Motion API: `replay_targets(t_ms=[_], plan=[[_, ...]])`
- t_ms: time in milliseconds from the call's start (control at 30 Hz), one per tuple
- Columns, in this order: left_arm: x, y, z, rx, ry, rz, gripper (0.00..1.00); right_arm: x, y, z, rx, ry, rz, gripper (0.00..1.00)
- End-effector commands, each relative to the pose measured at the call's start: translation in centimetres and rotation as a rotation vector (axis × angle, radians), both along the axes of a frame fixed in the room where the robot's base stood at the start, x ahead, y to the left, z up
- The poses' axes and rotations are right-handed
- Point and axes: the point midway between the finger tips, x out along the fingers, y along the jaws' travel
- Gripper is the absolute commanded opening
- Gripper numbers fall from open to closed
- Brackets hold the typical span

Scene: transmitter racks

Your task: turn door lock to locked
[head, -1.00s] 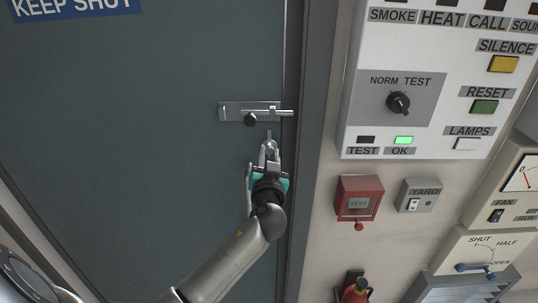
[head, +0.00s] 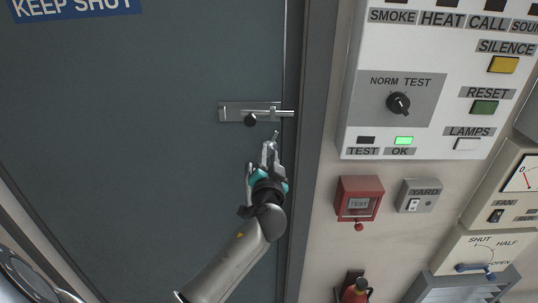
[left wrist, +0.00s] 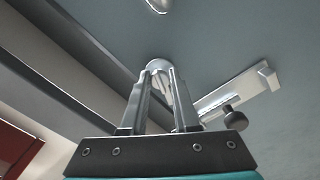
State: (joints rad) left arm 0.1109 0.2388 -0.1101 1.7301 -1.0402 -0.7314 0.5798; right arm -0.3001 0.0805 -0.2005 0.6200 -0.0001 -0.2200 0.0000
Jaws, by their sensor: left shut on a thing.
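The grey door fills the left of the head view. The door lock's small silver turn piece (head: 274,135) sits below the slide bolt, its upper end leaning to the right. My left gripper (head: 270,148) is at the lock from below, its fingers shut on the turn piece and hiding part of it. In the left wrist view a round silver part of the lock (left wrist: 159,65) shows at the fingertips. My right gripper is not in view.
A slide bolt (head: 235,112) with a black knob (head: 250,120) is just above the gripper. A door handle (head: 248,178) is partly hidden beside the fingers. The door frame (head: 312,150) and a wall panel (head: 365,140) are to the right, with a red box (head: 372,185) below.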

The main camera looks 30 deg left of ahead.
Motion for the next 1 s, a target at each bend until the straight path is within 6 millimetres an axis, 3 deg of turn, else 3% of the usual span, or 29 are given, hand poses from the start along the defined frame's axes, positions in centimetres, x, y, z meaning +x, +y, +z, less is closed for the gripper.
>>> replay_targets(t_ms=[1000], plan=[[0.0,0.0,0.4,0.811,0.496,-0.001,0.00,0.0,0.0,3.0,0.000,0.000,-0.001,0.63]])
